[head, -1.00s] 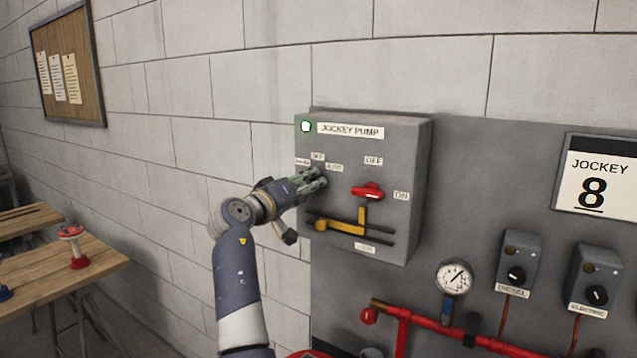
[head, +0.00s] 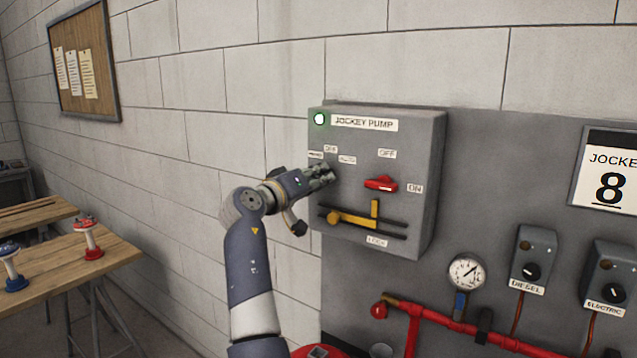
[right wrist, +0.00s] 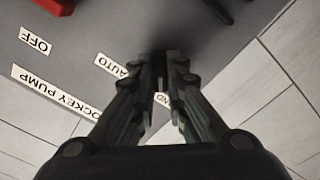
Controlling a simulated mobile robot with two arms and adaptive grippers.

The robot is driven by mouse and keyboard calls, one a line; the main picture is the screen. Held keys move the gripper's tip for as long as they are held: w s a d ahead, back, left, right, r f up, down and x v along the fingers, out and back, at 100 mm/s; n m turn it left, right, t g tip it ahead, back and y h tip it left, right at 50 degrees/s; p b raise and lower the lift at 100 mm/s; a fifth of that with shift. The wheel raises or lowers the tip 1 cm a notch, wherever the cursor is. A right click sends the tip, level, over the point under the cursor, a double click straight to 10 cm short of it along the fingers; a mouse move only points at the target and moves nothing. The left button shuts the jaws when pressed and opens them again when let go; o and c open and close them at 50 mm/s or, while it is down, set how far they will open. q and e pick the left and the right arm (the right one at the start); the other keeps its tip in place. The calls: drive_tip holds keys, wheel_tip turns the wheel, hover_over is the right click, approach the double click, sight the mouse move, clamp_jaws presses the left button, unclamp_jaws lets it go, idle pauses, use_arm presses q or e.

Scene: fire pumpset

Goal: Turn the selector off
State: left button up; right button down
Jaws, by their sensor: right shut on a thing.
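The jockey pump box (head: 420,155) is a grey wall cabinet with a lit lamp (head: 319,119) at its upper left. The selector lies under its hand, off and auto labels at the box's left side. My right gripper (head: 324,174) is at that spot and covers the selector in the head view. In the right wrist view the gripper (right wrist: 161,75) is shut on the selector (right wrist: 160,62), a dark knob mostly hidden between the fingertips. The AUTO label (right wrist: 111,65) shows beside the fingers. My left gripper is not in view.
A red rotary switch (head: 381,184) sits right of the gripper, and a yellow lever (head: 352,219) in slots lies below. A gauge (head: 466,272), diesel box (head: 533,258) and electric box (head: 607,280) are to the right. A wooden table (head: 65,265) stands at left.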

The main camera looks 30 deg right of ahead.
drive_tip(key=shift+d+f+m+b, duration=0.1)
drive_tip(key=shift+m+b, duration=3.9)
drive_tip(key=shift+b, duration=0.25)
drive_tip(key=c, duration=1.7)
unclamp_jaws()
drive_tip(key=shift+o, duration=0.5)
drive_tip(key=shift+d, duration=0.15)
drive_tip(key=v, duration=1.2)
drive_tip(key=shift+w, duration=0.1)
